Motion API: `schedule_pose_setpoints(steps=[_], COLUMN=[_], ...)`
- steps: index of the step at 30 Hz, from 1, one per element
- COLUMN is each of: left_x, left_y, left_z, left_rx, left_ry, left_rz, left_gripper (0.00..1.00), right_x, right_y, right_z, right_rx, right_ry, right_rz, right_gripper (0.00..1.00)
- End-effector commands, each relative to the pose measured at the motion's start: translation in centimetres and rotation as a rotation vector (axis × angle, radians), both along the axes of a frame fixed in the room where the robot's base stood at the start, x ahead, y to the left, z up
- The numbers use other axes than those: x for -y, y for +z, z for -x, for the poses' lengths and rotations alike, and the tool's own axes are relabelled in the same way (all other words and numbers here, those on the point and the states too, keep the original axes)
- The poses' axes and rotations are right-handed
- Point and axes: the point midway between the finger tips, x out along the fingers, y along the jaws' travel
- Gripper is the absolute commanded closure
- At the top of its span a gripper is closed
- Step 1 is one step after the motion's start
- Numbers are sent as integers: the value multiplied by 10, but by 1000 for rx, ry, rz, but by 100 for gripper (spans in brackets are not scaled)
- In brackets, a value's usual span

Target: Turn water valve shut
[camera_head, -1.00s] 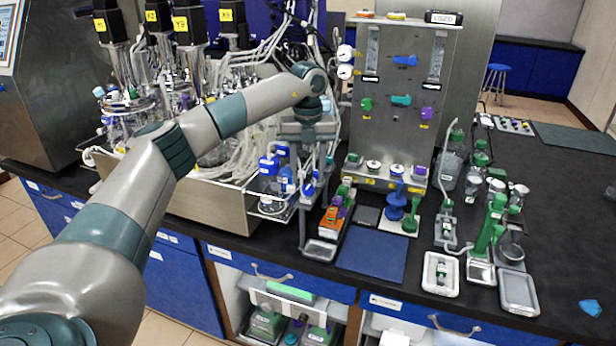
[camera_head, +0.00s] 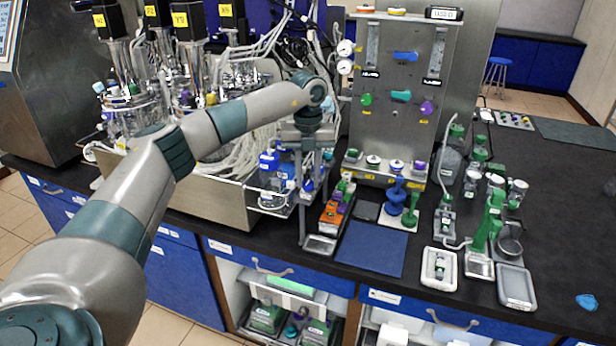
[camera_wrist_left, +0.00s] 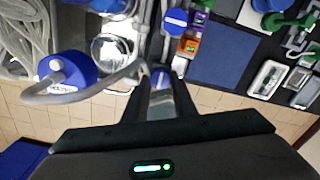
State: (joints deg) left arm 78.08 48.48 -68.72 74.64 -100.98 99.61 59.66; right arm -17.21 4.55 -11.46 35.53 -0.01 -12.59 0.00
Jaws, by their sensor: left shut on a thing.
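My left gripper (camera_head: 308,182) points down at the front of the bioreactor bench, beside the metal stand with blue-capped bottles. In the left wrist view its two dark fingers (camera_wrist_left: 161,88) are close around a small blue part, which looks like the blue valve handle (camera_wrist_left: 160,77). The fingers and wrist hide most of this part in the head view, so its turn angle cannot be told. A blue-capped bottle (camera_wrist_left: 66,72) with a grey tube stands left of the fingers. My right gripper is not in view.
A steel panel (camera_head: 385,130) with coloured knobs stands to the right of the gripper. An orange rack (camera_head: 333,213), a blue mat (camera_head: 372,248) and several small trays lie on the black bench. White tubing crowds the left side. The blue mat is clear.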

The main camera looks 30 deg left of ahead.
Motion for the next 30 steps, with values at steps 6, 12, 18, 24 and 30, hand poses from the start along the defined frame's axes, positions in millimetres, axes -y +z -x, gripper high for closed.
schedule_pose_setpoints(steps=[6,12,18,24,30], left_x=[0,0,0,0,-1], left_y=[0,-1,-1,-1,0], left_z=[0,0,0,0,-1], left_rx=[-1,0,1,0,1], left_ry=[-31,-116,-257,-438,-629], left_rz=[-1,0,0,0,-1], left_gripper=[98,98,98,98,98], right_x=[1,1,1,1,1], right_y=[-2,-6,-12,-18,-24], right_z=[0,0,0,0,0], right_rx=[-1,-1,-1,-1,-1], right_ry=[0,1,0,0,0], right_rz=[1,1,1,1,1], right_gripper=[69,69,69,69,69])
